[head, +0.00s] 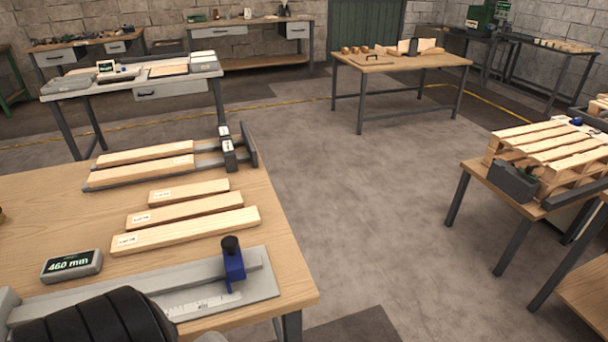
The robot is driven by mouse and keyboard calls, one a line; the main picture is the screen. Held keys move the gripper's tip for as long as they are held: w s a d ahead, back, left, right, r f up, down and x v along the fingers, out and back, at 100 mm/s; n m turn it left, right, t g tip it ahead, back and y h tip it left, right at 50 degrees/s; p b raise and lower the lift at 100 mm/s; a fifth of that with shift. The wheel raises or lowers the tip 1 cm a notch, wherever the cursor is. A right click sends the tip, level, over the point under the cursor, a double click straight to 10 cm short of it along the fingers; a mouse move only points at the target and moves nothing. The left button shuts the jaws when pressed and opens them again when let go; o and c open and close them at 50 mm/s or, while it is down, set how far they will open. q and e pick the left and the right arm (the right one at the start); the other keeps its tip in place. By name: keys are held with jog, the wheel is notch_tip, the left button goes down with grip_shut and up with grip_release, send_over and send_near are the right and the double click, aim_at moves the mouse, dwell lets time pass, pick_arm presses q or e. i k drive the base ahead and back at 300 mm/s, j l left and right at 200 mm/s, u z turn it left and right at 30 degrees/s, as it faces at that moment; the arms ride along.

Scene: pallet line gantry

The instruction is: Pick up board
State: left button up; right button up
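Three loose light wood boards lie side by side on the near left table (285,262): a short one (190,192), a middle one (185,209) and a longer front one (188,230). Each has a small white label near its left end. Behind them, two more boards, a rear one (145,154) and a front one (142,170), lie in a grey holder (249,145) with dark clamps at the right end. A dark ribbed part of mine covers the bottom left of the head view. Neither gripper is in view.
A grey measuring fixture (262,286) with a blue stop (233,265) lies along the table's front. A display (71,265) beside it reads 460 mm. A wooden pallet (553,146) sits on a stand at right. Grey floor (370,210) between is clear.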

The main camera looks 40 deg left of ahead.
aim_at(225, 203)
jog(key=i+l+z, duration=0.3)
jog(key=i+z, duration=0.35)
jog(key=i, duration=0.15)
jog(key=i+u, duration=0.4)
jog(key=i+l+u, duration=0.2)
jog(key=u, duration=0.15)
jog(key=i+u, duration=0.15)
jog(key=u, duration=0.3)
jog(key=i+u, duration=0.15)
jog(key=u, duration=0.3)
jog(key=i+u, duration=0.15)
jog(key=u, duration=0.35)
jog(key=i+l+u, duration=0.1)
jog(key=u, duration=0.35)
jog(key=i+l+u, duration=0.1)
jog(key=l+u, duration=0.15)
jog(key=u, duration=0.2)
